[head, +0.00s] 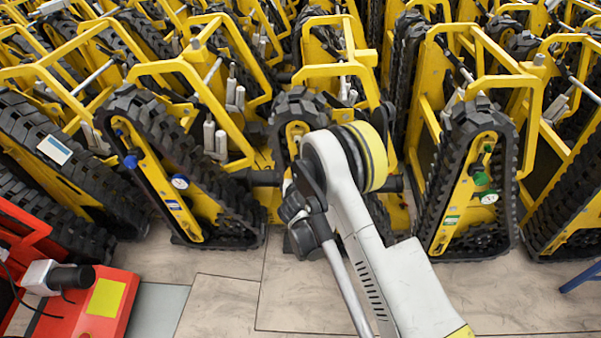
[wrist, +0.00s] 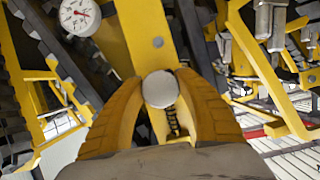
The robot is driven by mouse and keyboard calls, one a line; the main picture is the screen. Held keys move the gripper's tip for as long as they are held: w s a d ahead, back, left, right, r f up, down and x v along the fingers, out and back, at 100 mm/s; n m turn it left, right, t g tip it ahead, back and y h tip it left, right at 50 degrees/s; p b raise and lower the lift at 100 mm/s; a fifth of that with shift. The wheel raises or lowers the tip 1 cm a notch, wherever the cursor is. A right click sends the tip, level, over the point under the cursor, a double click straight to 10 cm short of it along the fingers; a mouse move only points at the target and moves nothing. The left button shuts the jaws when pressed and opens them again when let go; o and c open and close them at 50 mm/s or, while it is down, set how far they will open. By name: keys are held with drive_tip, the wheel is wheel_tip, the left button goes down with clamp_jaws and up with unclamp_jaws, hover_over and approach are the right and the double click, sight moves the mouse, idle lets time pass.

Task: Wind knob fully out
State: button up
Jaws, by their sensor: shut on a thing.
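A round, pale grey knob (wrist: 160,89) shows in the middle of the wrist view, in front of a yellow carrier frame (wrist: 147,38). My gripper (wrist: 160,78) has its two yellow-brown fingers closed around the knob from both sides. A coil spring or threaded part shows just below and behind the knob. In the head view my arm reaches the middle tracked carrier (head: 297,105). The arm hides the knob and my fingertips there. How far out the knob stands cannot be told.
A white dial gauge (wrist: 79,15) sits up and left of the knob. Neighbouring carriers have a blue knob (head: 130,161) at left and a green knob (head: 480,178) at right. A red machine (head: 100,305) stands at lower left. The wooden floor in front is mostly clear.

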drive_tip(key=n+h, duration=0.2)
drive_tip(key=n, duration=0.1)
drive_tip(key=shift+w, duration=0.1)
drive_tip(key=n+h, duration=0.1)
drive_tip(key=n, duration=0.1)
drive_tip(key=shift+n+h, duration=0.3)
drive_tip(key=shift+h, duration=0.1)
drive_tip(key=n+t+h, duration=0.1)
drive_tip(key=n, duration=0.1)
drive_tip(key=shift+d+r+n, duration=0.1)
drive_tip(key=shift+n, duration=0.2)
drive_tip(key=shift+n+t+h, duration=0.5)
drive_tip(key=shift+n+h, duration=0.4)
drive_tip(key=shift+n, duration=0.7)
drive_tip(key=shift+d, duration=0.1)
drive_tip(key=o, duration=1.2)
